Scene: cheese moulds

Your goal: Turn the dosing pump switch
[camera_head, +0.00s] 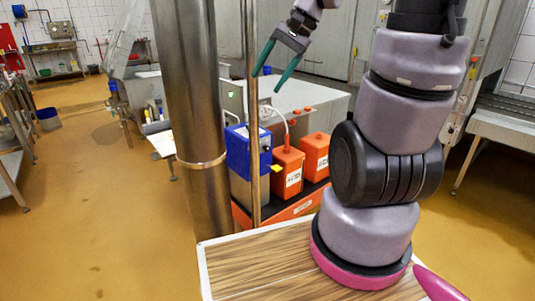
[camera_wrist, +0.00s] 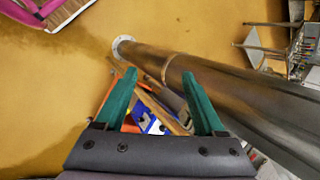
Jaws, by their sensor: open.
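A blue box (camera_head: 240,150), which looks like the dosing pump, stands on a grey base beside orange canisters in the head view. A small dark knob and a yellow piece (camera_head: 275,168) show at its right side; I cannot tell which is the switch. My gripper (camera_head: 267,82) has two green fingers spread apart and empty, above and slightly right of the box, clear of it. In the wrist view my gripper (camera_wrist: 159,74) is also open, and part of the blue box (camera_wrist: 150,123) shows between the fingers, partly hidden by a bar.
A thick steel column (camera_head: 195,110) stands left of the pump, and a thin pole (camera_head: 254,120) passes in front of it. Two orange canisters (camera_head: 288,172) (camera_head: 315,155) stand to its right. A grey table (camera_head: 310,98) is behind. The floor (camera_head: 100,200) on the left is open.

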